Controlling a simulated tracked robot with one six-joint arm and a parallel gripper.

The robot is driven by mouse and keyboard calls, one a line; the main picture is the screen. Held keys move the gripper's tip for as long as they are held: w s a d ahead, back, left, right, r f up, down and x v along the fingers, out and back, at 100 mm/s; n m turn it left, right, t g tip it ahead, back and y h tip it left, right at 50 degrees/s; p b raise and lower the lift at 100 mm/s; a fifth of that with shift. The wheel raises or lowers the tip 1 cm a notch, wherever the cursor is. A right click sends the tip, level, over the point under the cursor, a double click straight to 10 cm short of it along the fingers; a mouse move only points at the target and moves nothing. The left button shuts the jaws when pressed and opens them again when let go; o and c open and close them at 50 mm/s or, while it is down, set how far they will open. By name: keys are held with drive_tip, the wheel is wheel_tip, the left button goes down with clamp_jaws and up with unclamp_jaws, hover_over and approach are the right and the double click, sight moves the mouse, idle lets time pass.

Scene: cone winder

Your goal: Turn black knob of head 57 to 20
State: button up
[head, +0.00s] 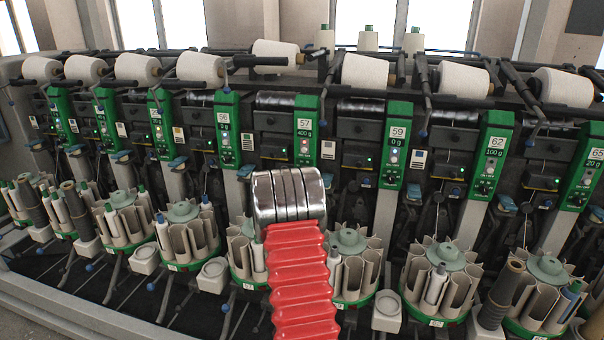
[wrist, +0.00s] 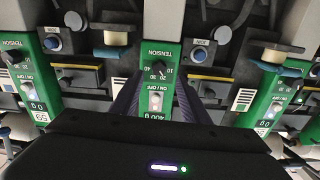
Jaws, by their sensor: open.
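Head 57's green panel (head: 304,128) is at the centre of the head view, reading 57 and 400 g. In the wrist view the 400 g panel (wrist: 154,128) appears upside down, with an ON/OFF switch and a TENSION scale from 10 to 40. Its black knob (wrist: 159,68) sits by the scale; I cannot read its setting for certain. My gripper (wrist: 157,96) is open, its dark fingers on either side of the panel in the wrist view, apart from the knob as far as I can tell. In the head view my own arm hides the gripper.
Similar green panels flank it: head 59 (head: 395,140) to the right and head 56 (head: 226,125) to the left in the head view. Yarn cones (head: 365,72) line the top. Bobbin magazines (head: 440,260) stand below. Dark levers and rods project between the heads.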

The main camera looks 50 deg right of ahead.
drive_tip(key=shift+x, duration=2.95)
drive_tip(key=shift+c, duration=0.2)
drive_tip(key=c, duration=1)
drive_tip(key=shift+w+a+m, duration=0.1)
drive_tip(key=shift+m, duration=1.2)
